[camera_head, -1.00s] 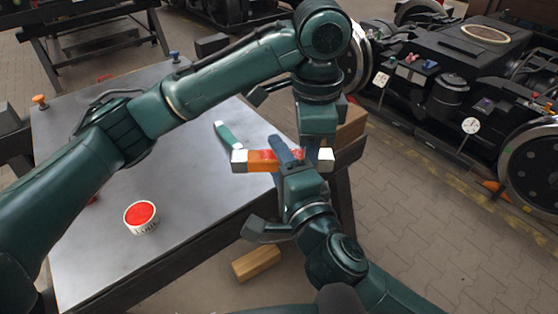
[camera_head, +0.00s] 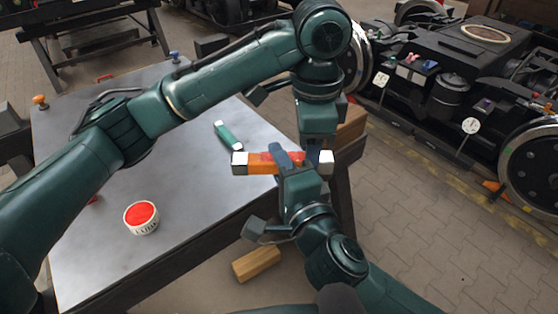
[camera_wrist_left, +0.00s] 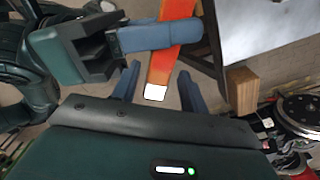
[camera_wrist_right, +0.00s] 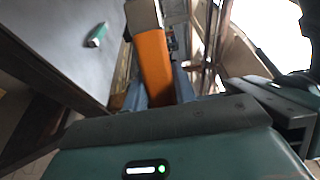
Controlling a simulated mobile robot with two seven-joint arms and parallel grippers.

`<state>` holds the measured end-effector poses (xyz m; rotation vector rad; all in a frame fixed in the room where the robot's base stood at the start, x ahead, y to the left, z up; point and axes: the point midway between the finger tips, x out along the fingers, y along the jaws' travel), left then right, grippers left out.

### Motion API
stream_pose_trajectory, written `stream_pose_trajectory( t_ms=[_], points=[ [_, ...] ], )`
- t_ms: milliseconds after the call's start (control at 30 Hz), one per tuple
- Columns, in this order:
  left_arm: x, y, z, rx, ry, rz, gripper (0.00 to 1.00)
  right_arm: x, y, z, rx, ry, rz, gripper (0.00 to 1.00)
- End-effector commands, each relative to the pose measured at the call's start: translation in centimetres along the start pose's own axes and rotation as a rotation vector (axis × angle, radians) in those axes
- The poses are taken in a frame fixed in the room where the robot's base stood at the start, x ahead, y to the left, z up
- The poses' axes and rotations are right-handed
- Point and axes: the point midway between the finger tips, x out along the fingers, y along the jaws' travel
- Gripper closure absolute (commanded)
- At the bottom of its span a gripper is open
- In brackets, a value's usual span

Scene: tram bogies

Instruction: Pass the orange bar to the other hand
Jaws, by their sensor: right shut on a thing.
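The orange bar (camera_head: 262,163) has white ends and lies level in the head view, above the table's right edge. My right gripper (camera_head: 283,160) comes from below and is shut on its middle; the bar runs away between its fingers in the right wrist view (camera_wrist_right: 154,65). My left gripper (camera_wrist_left: 157,80) comes from above with its fingers apart. In the left wrist view the bar's white end (camera_wrist_left: 155,92) lies between those fingers, with gaps beside it. A blue right finger crosses the bar farther along. The left fingertips are mostly hidden in the head view.
A dark bogie (camera_head: 455,85) stands at the right.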

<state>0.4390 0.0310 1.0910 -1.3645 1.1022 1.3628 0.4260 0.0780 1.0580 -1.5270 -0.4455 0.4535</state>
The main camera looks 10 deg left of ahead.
Motion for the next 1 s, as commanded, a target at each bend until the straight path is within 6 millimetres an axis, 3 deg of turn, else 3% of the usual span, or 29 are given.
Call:
stream_pose_trajectory(
  t_ms=[100,433,800,1000],
  points=[
    [0.1,0.0,0.0,0.000,-0.001,0.001,0.48,0.0,-0.2,0.0,0.000,-0.001,-0.004,0.99],
    [-0.8,0.0,0.0,0.000,0.000,-0.001,0.48,0.0,-0.3,0.0,0.000,-0.001,-0.006,0.99],
    [-8.1,-0.1,0.0,-0.003,-0.001,-0.005,0.48,0.0,-0.3,0.0,0.000,-0.001,-0.006,0.99],
    [-11.0,-0.1,0.0,-0.001,-0.001,-0.001,0.48,0.0,-0.2,0.0,0.000,-0.001,-0.006,0.99]
  ],
)
